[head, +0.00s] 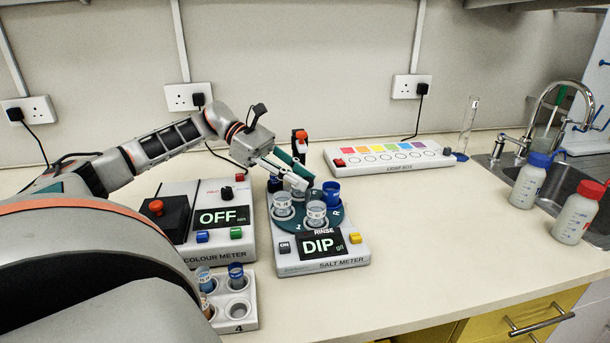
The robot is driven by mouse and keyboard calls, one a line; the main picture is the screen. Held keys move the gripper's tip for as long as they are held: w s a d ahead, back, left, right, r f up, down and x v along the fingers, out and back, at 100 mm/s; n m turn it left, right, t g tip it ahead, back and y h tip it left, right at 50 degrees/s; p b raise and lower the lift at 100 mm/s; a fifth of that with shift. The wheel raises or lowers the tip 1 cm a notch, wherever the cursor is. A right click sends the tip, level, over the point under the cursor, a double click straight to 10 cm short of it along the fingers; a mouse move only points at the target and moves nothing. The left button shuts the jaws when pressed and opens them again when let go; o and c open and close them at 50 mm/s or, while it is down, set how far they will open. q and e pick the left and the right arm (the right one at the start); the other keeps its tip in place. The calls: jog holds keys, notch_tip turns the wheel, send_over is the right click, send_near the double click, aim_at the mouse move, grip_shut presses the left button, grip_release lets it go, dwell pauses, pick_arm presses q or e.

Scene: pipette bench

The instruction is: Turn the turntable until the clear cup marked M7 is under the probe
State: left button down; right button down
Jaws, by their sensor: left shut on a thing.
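The dark teal turntable (288,226) sits on the salt meter (325,262), whose display reads DIP. It carries clear cups at the left (282,206), front (316,214) and back, plus blue cups at the right (331,195) and far left (275,184). The cups' marks are too small to read, so I cannot tell which is M7. My left gripper (298,179) is shut at the turntable's back, and its fingers partly hide the back cup. The exact grip point is unclear. The probe's tip is not clearly visible; a red-topped post (300,143) stands behind. My right gripper is not in view.
The colour meter (205,215), showing OFF, stands left of the salt meter. A cup rack (236,311) is in front. A light box (388,155) lies behind. Bottles (529,181) stand by the sink at the right. The bench's middle right is clear.

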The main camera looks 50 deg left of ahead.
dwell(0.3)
pick_arm(q)
jog(key=c, duration=1.8)
grip_release()
jog(key=shift+c, duration=0.2)
jog(key=shift+a+r, duration=0.15)
jog(key=shift+a, duration=0.15)
jog(key=v, duration=0.7)
jog(key=shift+s, duration=0.25)
jog(key=shift+a, duration=0.15)
